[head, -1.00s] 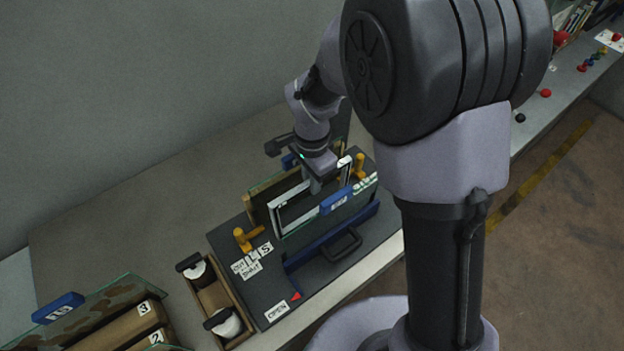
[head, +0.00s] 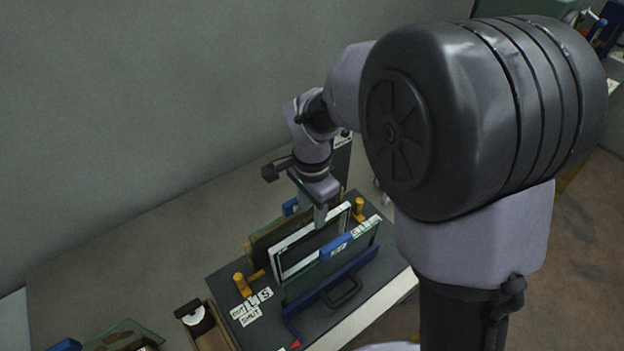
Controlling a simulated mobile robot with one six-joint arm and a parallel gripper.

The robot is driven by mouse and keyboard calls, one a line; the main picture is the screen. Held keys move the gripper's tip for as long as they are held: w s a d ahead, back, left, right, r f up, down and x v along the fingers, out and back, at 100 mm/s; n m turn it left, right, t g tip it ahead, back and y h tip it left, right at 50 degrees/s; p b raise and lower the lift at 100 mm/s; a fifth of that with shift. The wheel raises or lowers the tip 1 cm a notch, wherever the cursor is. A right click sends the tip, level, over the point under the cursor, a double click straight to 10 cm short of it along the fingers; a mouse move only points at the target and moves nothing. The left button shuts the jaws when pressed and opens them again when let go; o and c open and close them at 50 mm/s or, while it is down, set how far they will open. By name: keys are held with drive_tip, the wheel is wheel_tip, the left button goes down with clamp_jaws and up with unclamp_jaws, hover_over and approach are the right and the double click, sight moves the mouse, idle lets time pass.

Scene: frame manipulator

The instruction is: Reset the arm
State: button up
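My gripper (head: 320,215) points down over the frame fixture, close to the top edge of a white-edged frame (head: 290,257). Its fingertips are small and partly hidden, so I cannot tell whether they are open or shut, or whether they touch the frame. The frame stands upright on a dark base board (head: 262,325). A clear panel with a blue tab (head: 336,247) stands in front of it. Yellow-orange clamps (head: 241,286) sit at the left, with another yellow clamp (head: 359,210) at the right.
A blue bar with a black handle (head: 343,291) lies along the board's front. A wooden box with a white roll (head: 197,318) stands to the left. A glassy panel (head: 125,335) is at the lower left. The grey table (head: 120,260) behind is clear, up to the wall.

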wheel_tip(320, 180, up, 10)
drive_tip(key=r+p, duration=0.1)
drive_tip(key=p, duration=0.1)
drive_tip(key=s+d+f+n+t+y+b, duration=0.1)
drive_tip(key=s+d+f+n+t+b, duration=0.2)
drive_tip(key=s+b, duration=0.3)
drive_tip(key=s+d+f+n+t+y+b, duration=0.1)
drive_tip(key=s+d+b, duration=0.4)
drive_tip(key=s, duration=0.6)
wheel_tip(320, 180, down, 2)
drive_tip(key=n+t+b, duration=0.1)
drive_tip(key=n+b, duration=0.1)
drive_tip(key=shift+d+n+t, duration=0.2)
drive_tip(key=shift+n+t, duration=0.2)
